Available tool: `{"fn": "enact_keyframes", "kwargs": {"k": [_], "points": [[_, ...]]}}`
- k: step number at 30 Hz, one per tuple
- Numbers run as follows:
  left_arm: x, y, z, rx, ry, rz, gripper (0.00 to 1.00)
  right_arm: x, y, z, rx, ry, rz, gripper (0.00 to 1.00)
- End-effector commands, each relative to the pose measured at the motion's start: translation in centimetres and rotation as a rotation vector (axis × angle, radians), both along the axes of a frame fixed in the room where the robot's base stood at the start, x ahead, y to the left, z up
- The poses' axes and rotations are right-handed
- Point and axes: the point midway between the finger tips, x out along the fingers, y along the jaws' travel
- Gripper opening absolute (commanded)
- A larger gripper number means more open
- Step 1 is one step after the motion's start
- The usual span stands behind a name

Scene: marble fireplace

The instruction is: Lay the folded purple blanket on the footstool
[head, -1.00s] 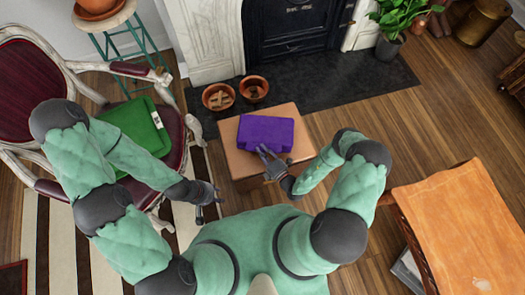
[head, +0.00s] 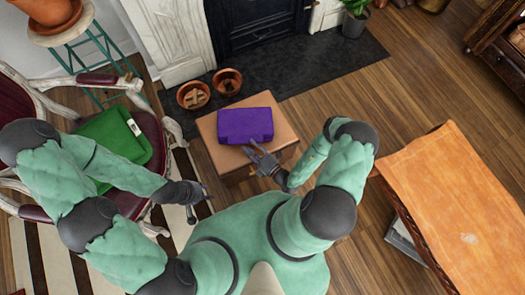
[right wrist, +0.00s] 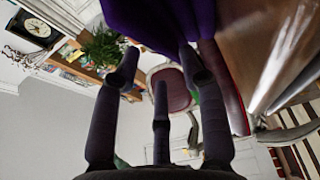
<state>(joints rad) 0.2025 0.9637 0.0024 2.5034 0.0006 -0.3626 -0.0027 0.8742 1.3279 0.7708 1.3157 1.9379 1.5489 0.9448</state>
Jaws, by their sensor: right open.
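The folded purple blanket (head: 245,125) lies flat on top of the tan footstool (head: 208,128), in front of the fireplace. It also shows at the top of the right wrist view (right wrist: 160,18). My right gripper (head: 257,153) is open at the blanket's near edge, with its fingertips close to it; I cannot tell whether they touch. Its spread fingers also show in the right wrist view (right wrist: 160,90), with nothing between them. My left gripper (head: 198,203) is left of the footstool, near the armchair, apart from the blanket; its fingers are too small to read.
A green folded cloth (head: 112,140) lies on the armchair (head: 25,105) at left. Two terracotta pots (head: 194,96) stand on the dark hearth (head: 330,62) behind the footstool. An orange-topped table (head: 460,200) stands at right. Bare wood floor lies between footstool and table.

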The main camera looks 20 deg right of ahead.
Motion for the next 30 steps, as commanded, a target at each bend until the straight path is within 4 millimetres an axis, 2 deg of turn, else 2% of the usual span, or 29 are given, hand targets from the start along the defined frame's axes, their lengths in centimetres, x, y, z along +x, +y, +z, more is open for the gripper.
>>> {"fn": "enact_keyframes", "kwargs": {"k": [12,22,26,28,30], "points": [[0.0,0.0,1.1,0.0,0.0,0.0,0.4,-5.4,-2.1,0.0,-0.001,0.002,-0.004,0.42],[0.0,0.0,1.4,0.0,0.0,0.0,0.4,-7.3,-2.5,0.0,-0.006,-0.001,0.016,0.42],[0.0,0.0,1.4,0.0,0.0,0.0,0.4,-7.6,0.5,1.0,-0.067,-0.021,0.186,0.42],[0.0,0.0,1.4,0.0,0.0,0.0,0.4,-8.4,3.4,1.9,-0.145,-0.053,0.368,0.42],[0.0,0.0,1.4,0.0,0.0,0.0,0.4,-10.3,6.6,3.0,-0.252,-0.113,0.598,0.42]]}}
